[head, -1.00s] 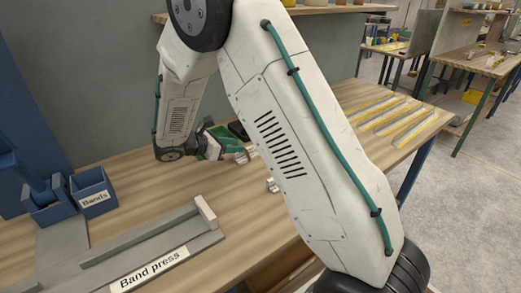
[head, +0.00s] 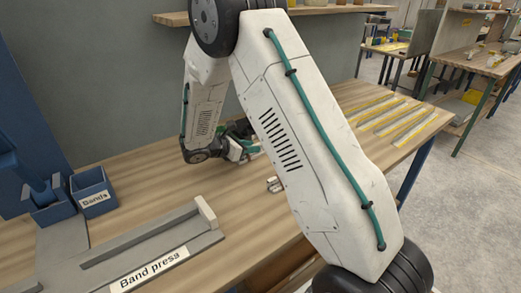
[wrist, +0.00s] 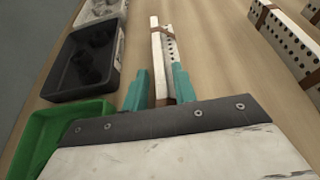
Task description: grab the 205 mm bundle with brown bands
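A bundle of pale strips (wrist: 157,48), one side perforated with holes, lies on the bench in the wrist view. It has a brown band near its far end and another near my fingers. My gripper (wrist: 162,82) has its two teal fingers apart, one on each side of the bundle's near part; I cannot tell whether they touch it. A second, wider-looking perforated bundle with brown bands (wrist: 290,42) lies to the right, partly cut off. I cannot read either bundle's length. In the head view, my gripper (head: 246,151) is low over the bench, partly hidden by my arm.
A green bin (wrist: 50,130), a black bin with dark pieces (wrist: 62,88) and a grey bin (wrist: 107,8) stand left of my gripper. The band press (head: 150,240) and blue bands boxes (head: 92,190) are at left. Yellow-edged strips (head: 400,122) lie at the right.

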